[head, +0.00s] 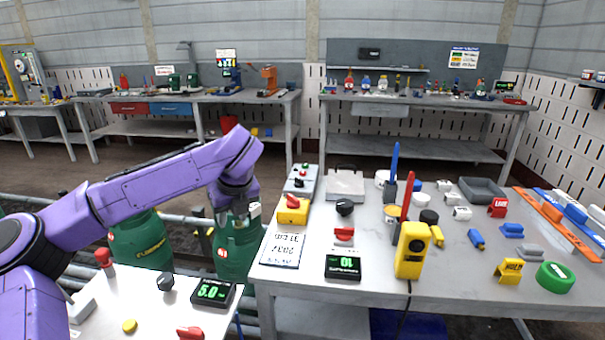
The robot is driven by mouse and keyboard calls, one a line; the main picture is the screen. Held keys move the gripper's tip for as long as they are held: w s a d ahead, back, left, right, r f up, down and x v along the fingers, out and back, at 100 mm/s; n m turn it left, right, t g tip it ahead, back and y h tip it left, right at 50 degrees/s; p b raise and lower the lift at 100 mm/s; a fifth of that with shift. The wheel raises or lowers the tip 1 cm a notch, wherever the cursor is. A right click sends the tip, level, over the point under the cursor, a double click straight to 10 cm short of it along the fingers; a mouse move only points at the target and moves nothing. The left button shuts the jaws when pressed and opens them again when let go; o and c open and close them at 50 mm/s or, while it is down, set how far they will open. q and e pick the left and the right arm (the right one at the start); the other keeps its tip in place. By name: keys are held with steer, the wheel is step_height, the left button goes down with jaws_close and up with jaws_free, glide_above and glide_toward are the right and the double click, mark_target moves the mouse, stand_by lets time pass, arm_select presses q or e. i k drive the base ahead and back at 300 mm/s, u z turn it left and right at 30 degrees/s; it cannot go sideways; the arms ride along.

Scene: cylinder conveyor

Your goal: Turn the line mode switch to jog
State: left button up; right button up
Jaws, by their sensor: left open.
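My left arm comes in from the left, and its left gripper (239,218) hangs fingers-down, open and empty, just left of the table's left edge, in front of a green drum. Several switches show, and no readable label tells which is the line mode switch. A red knob sits on a yellow box (292,211) a little right of the gripper, apart from it. A red switch (344,233) sits above a green-lit display (343,266). Another red knob (190,333) is on the near left panel. My right gripper is not in view.
A grey box with buttons (301,181) and a black knob (345,207) stand near the yellow box. A yellow handheld device (412,250) and upright red and blue markers stand mid-table. Green drums (141,241) are below the arm.

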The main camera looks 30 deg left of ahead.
mark_target(299, 183)
steer(key=i, duration=1.3)
